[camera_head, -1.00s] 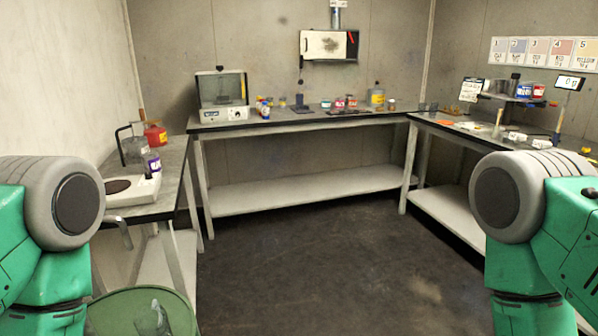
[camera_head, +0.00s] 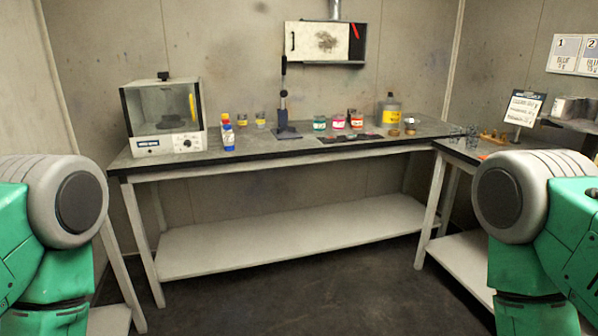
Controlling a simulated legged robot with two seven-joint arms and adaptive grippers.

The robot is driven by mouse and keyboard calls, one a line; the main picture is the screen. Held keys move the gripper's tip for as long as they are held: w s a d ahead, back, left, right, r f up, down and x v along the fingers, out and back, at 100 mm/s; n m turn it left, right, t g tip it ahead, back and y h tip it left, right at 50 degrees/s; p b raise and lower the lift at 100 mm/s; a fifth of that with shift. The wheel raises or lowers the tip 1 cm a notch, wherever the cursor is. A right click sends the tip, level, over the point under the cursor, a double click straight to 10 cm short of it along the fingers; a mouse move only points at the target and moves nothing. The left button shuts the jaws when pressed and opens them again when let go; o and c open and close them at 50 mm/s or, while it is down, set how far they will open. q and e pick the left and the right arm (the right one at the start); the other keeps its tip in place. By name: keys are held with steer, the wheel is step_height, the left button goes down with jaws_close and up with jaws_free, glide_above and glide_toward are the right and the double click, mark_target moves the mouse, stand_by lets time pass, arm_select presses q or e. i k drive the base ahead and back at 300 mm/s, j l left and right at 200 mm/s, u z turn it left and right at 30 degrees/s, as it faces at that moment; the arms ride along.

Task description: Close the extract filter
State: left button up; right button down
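The extract filter (camera_head: 325,42) is a wall-mounted box under a metal duct, high on the back wall above the bench. Its white front panel has a dark smudge in the middle and a small dark handle at its left end. The panel covers most of the front. A dark section with a red strip (camera_head: 355,31) shows at the right end. I cannot tell from here exactly how the panel sits against the box. Only the upper parts of my two green arms show, at the left and right edges. Both of my grippers are out of view.
The back bench (camera_head: 290,147) stands under the filter. On it are a glass-fronted cabinet (camera_head: 163,117), a black stand (camera_head: 284,108), several small jars and a yellow-labelled container (camera_head: 391,112). A side bench joins at the right. The dark floor (camera_head: 300,285) ahead is clear.

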mark_target(310, 41)
steer(key=i+l, duration=0.2)
steer(key=i, duration=0.3)
steer(key=i+l, duration=0.15)
steer(key=i, duration=0.4)
steer(key=i+l, duration=0.2)
steer(key=i, duration=0.3)
steer(key=i+l, duration=0.15)
steer(key=i, duration=0.4)
steer(key=i+l+z, duration=0.1)
steer(key=i, duration=0.2)
steer(key=i+l+z, duration=0.15)
steer(key=i, duration=0.15)
